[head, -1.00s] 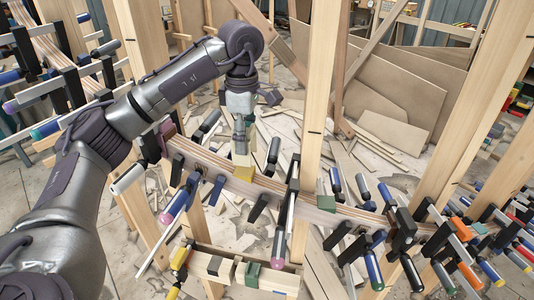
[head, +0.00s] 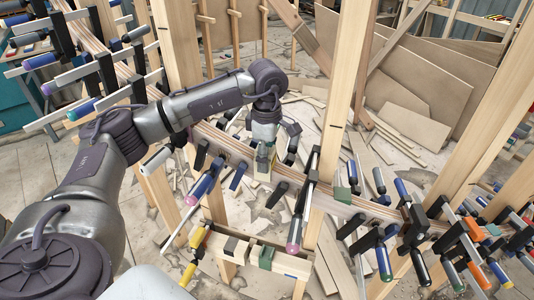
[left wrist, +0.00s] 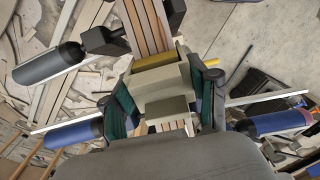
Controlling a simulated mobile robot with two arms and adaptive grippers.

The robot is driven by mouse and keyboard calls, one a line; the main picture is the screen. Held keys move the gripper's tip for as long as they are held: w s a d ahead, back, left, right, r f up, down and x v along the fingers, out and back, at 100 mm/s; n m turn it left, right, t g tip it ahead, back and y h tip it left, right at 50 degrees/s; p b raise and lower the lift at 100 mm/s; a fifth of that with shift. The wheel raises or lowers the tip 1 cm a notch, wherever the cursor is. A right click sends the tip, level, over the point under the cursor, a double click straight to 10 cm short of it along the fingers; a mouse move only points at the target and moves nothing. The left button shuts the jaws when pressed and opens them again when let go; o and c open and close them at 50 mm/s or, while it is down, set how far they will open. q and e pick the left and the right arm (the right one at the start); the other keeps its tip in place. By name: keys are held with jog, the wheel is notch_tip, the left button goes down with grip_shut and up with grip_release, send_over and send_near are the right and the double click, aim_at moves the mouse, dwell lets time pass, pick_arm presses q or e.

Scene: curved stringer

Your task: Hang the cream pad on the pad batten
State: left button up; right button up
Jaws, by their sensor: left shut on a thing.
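In the head view my left gripper (head: 263,153) points down at the curved laminated stringer (head: 224,142). It is shut on a cream pad (head: 262,171), which also shows between the dark green fingertips in the left wrist view (left wrist: 160,82). A yellow strip (left wrist: 154,59) shows at the pad's far edge. The pad covers part of the stringer; whether it touches is unclear. The pad batten (head: 291,265) is the low pale board nearer me. It carries a green pad (head: 266,257) and dark and cream pads (head: 236,246). My right gripper is out of view.
Bar clamps line the stringer: a blue-handled one (head: 203,184) left of the gripper and a pink-ended one (head: 297,225) to its right. A tall wooden post (head: 346,100) stands close right. A yellow-handled clamp (head: 192,262) sits by the batten's left end. Offcuts litter the floor.

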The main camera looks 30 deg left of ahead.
pick_arm(q)
jog(key=shift+f, duration=0.35)
jog(key=shift+f+b, duration=0.3)
jog(key=shift+b, duration=0.05)
jog(key=o, duration=1.3)
jog(key=shift+r, duration=0.1)
jog(key=shift+c, duration=0.2)
jog(key=shift+r+p, duration=0.15)
jog(key=shift+p, duration=0.2)
jog(key=r+b, duration=0.3)
jog(key=r, duration=0.1)
jog(key=shift+d, duration=0.25)
notch_tip(320, 180, up, 10)
jog(key=shift+f, duration=0.2)
